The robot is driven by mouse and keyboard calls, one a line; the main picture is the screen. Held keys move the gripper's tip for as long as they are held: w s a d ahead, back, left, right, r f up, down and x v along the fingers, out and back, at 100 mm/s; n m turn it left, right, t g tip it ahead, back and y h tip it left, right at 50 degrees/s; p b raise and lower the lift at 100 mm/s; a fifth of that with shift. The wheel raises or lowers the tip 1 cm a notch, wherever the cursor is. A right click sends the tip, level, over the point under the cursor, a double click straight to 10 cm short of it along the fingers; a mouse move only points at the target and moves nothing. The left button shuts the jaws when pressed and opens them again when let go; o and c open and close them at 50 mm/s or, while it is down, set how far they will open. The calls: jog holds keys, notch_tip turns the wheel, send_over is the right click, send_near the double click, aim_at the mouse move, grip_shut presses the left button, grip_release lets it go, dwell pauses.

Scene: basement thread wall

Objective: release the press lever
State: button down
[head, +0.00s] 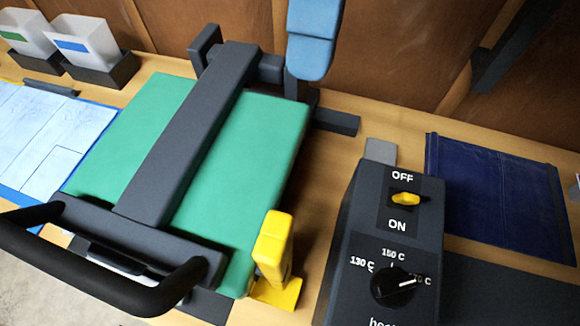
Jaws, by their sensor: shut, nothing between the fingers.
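The press (240,140) stands on the wooden bench, with a green padded plate under a dark grey arm. The press lever (100,285) is a black U-shaped handle at the front end of that arm, at the lower left. It lies low, close over the front edge of the green plate. A yellow block (273,245) stands upright on a yellow foot at the plate's front right corner. I cannot tell whether it touches the lever. My gripper is not in view, and nothing is seen holding the lever.
A control box (385,250) with a yellow OFF/ON switch and a dial stands right of the press. A blue padded part (310,40) rises behind the press. A dark blue mat (500,195) lies at right. Bins (85,40) and pale sheets (40,140) are at left.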

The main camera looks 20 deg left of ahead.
aim_at(277, 272)
jog(key=s+f+p, duration=0.3)
jog(key=s+f, duration=0.5)
jog(key=f, duration=0.1)
jog(key=shift+d+f, duration=0.15)
jog(key=shift+d, duration=0.05)
dwell(0.3)
jog(key=shift+a, duration=0.1)
